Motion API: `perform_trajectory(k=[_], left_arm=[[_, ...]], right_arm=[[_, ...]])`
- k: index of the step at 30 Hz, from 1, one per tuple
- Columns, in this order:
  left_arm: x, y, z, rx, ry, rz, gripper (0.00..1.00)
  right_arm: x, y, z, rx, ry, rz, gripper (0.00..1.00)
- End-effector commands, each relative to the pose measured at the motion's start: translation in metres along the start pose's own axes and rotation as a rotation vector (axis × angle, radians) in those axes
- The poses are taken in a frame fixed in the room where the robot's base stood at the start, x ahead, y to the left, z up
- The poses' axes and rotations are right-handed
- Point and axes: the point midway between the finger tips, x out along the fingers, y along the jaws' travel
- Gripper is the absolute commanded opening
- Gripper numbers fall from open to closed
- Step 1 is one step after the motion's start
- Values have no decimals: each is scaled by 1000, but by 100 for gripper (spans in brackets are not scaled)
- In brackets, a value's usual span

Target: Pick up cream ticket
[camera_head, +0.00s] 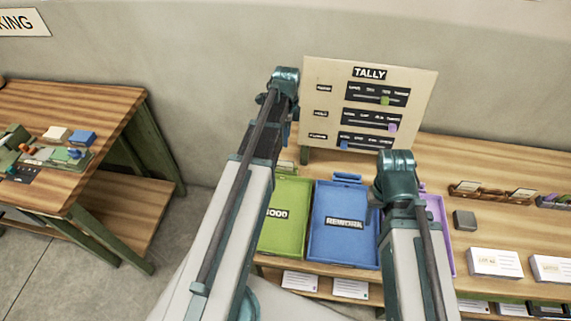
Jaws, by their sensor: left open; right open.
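A small cream piece (56,133) lies flat beside a blue piece (82,137) on the wooden table at the left; I cannot tell whether it is the cream ticket. My two arms reach up through the middle of the view, the left one past the green tray and the right one over the purple tray. Their gripper fingers are hidden behind the arm links, and no held thing shows.
A green tray (285,222), a blue "REWORK" tray (333,250) and a partly covered purple tray (437,212) sit below a "TALLY" board (335,78) with coloured sliders. A grey block (465,220) lies at the right. A floor gap separates the tables.

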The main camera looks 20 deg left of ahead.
Motion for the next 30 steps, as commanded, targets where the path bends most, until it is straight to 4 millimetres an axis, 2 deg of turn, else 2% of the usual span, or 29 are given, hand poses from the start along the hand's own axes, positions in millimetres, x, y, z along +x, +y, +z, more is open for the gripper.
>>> perform_trajectory(k=[5, 21, 30], left_arm=[[14, 0, 0, 0, 0, 0, 42], [85, 0, 1, 0, 0, 0, 42], [87, 0, 1, 0, 0, 0, 42]], right_arm=[[14, -1, -1, 0, 0, 0, 50], [84, -8, -5, 2, 0, 0, 50], [87, -8, -5, 2, 0, 0, 50]])
